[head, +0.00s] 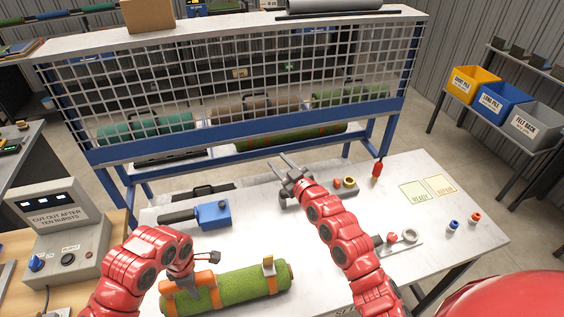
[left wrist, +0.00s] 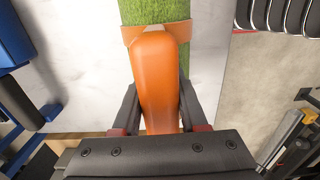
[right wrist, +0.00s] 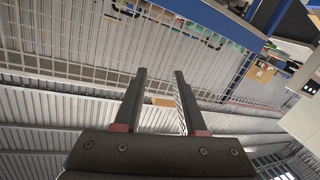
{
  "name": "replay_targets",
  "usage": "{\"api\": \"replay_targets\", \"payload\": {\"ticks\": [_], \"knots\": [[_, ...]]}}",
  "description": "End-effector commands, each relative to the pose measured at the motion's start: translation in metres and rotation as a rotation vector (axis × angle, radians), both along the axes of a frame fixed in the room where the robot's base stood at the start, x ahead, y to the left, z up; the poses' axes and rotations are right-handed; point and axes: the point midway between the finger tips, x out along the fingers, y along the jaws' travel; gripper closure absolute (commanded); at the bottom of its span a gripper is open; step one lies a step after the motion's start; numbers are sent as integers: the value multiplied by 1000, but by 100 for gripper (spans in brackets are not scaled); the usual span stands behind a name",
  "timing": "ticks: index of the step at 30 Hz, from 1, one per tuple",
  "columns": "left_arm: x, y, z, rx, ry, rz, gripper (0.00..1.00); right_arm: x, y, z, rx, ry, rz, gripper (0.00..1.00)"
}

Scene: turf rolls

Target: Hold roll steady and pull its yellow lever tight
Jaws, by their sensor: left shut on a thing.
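The green turf roll (head: 228,287) lies on the white table at the front, with orange straps near both ends. My left gripper (head: 188,287) is shut on the orange grip piece at the roll's left end. In the left wrist view this orange piece (left wrist: 157,80) fills the space between the fingers, with green turf (left wrist: 155,12) beyond it. My right gripper (head: 288,165) is open and empty at the table's far side, away from the roll. The right wrist view shows bare space between its fingers (right wrist: 158,90).
A blue tool (head: 213,214) lies behind the roll. A red bottle (head: 377,170), small coloured parts and a grey plate (head: 400,246) lie to the right. The mesh-fronted rack (head: 240,90) stands behind the table. A control box (head: 65,230) is at left.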

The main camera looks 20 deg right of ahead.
Motion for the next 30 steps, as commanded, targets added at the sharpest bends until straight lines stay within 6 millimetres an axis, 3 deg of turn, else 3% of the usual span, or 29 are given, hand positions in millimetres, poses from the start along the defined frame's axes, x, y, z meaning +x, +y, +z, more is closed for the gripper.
{"api": "replay_targets", "payload": {"ticks": [13,17,20,23,27,30], "knots": [[-3,1,-4,1,9,0,100,-1,-7,4,21,-49,-31,60],[-3,1,-4,1,9,0,100,-1,-12,-4,28,-23,-37,83],[-3,1,-4,0,9,0,100,0,-29,-32,54,78,-51,100],[-3,1,-4,0,9,0,100,-6,-57,-85,118,267,-67,100],[-3,0,-4,0,9,0,100,-44,-80,-165,284,589,-27,100],[-3,0,-4,0,9,0,100,-81,-78,-196,438,778,58,100]]}}
